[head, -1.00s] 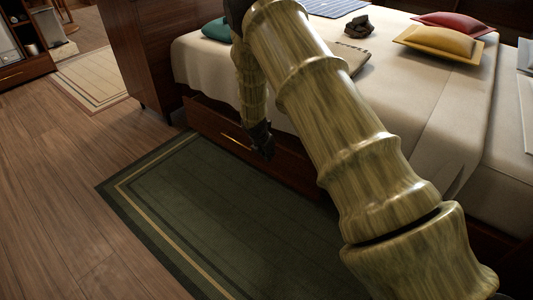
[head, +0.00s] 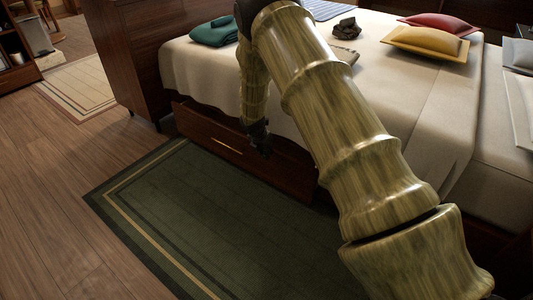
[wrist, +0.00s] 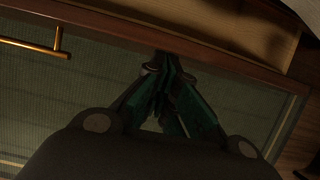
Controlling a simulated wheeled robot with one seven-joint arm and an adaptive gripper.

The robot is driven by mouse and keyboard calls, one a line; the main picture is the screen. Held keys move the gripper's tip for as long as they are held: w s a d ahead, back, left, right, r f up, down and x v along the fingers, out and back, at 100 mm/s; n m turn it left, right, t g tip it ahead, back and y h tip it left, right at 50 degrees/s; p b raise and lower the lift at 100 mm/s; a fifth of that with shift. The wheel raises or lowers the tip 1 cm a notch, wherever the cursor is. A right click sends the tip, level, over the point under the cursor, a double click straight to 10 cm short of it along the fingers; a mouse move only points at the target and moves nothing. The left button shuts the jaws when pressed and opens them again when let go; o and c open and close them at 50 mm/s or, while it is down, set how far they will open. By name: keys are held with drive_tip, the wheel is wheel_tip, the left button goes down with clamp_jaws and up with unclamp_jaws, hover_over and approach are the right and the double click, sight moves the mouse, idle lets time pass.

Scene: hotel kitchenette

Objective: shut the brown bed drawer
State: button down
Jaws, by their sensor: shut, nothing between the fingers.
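The brown bed drawer (head: 200,132) is in the bed's side in the head view, pulled partly out, with a thin brass handle (head: 227,146) on its front. The wrist view shows the top edge of the drawer front (wrist: 225,68), the handle (wrist: 35,46) at the upper left and the bare wooden inside (wrist: 220,28) beyond it. My gripper (head: 264,147) is shut and empty, pointing down by the drawer front, to the right of the handle. In the wrist view its fingertips (wrist: 163,62) are at the drawer front; I cannot tell whether they touch.
A green rug (head: 220,215) lies flat on the floor before the drawer. The bed (head: 420,100) holds cushions and a folded teal cloth (head: 213,33). A dark wooden cabinet (head: 150,60) stands at the bed's left end. Open wooden floor (head: 50,190) is at left.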

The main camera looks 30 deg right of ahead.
drive_tip(key=shift+w+d+p, duration=0.45)
drive_tip(key=shift+d+p, duration=0.2)
drive_tip(key=shift+d, duration=0.2)
drive_tip(key=shift+w+d+p, duration=0.4)
drive_tip(key=shift+d+p, duration=0.25)
drive_tip(key=shift+d, duration=0.15)
drive_tip(key=shift+a, duration=0.1)
